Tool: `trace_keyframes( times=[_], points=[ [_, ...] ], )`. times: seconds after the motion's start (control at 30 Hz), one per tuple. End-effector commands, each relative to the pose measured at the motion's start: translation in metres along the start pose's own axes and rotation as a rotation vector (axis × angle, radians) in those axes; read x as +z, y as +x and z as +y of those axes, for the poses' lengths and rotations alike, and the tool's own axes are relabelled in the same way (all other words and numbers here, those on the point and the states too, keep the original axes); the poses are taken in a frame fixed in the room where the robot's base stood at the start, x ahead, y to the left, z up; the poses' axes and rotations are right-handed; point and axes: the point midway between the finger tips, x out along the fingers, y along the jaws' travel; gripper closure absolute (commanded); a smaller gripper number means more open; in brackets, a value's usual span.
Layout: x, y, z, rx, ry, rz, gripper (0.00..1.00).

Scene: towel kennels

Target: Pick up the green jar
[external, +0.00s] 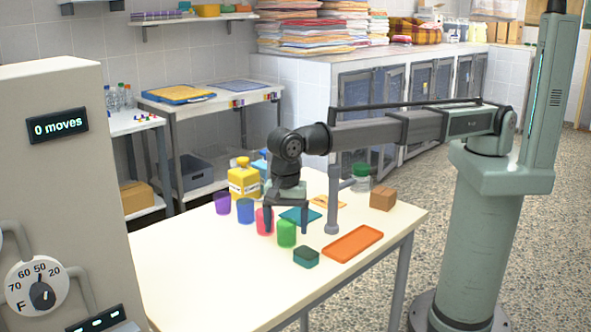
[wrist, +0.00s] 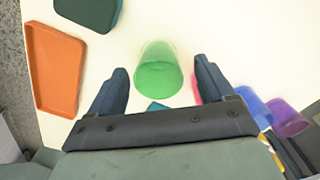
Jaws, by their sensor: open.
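The green jar (external: 287,233) is a small translucent cup-like vessel on the cream table, in front of my gripper in the external view. In the wrist view the green jar (wrist: 158,72) lies just beyond and between my two fingertips. My gripper (external: 287,222) points down over the table, close to the red cup (external: 264,222). In the wrist view my gripper (wrist: 160,82) has its fingers spread wide with nothing between them. The red cup shows only as a sliver behind the right finger.
Blue (external: 245,211) and purple (external: 222,203) cups stand left of the red one. An orange tray (external: 352,243), dark green box (external: 306,257), brown block (external: 383,199), teal tray (external: 300,215) and yellow bottle (external: 243,180) are also on the table. The table's front left is clear.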

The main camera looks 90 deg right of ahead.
Motion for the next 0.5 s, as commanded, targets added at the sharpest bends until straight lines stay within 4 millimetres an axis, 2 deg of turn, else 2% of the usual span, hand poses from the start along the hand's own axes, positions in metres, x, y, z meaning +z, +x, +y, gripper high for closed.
trace_keyframes(
  times=[0.1, 0.2, 0.43, 0.5],
  points=[
    [-0.001, 0.017, 0.002, 0.0, 0.0, 0.0, 0.18],
    [-0.001, 0.026, 0.002, 0.0, -0.001, 0.0, 0.18],
    [0.0, 0.028, 0.001, -0.001, -0.001, -0.001, 0.18],
    [0.0, 0.027, 0.001, -0.001, -0.001, -0.001, 0.23]
  ],
)
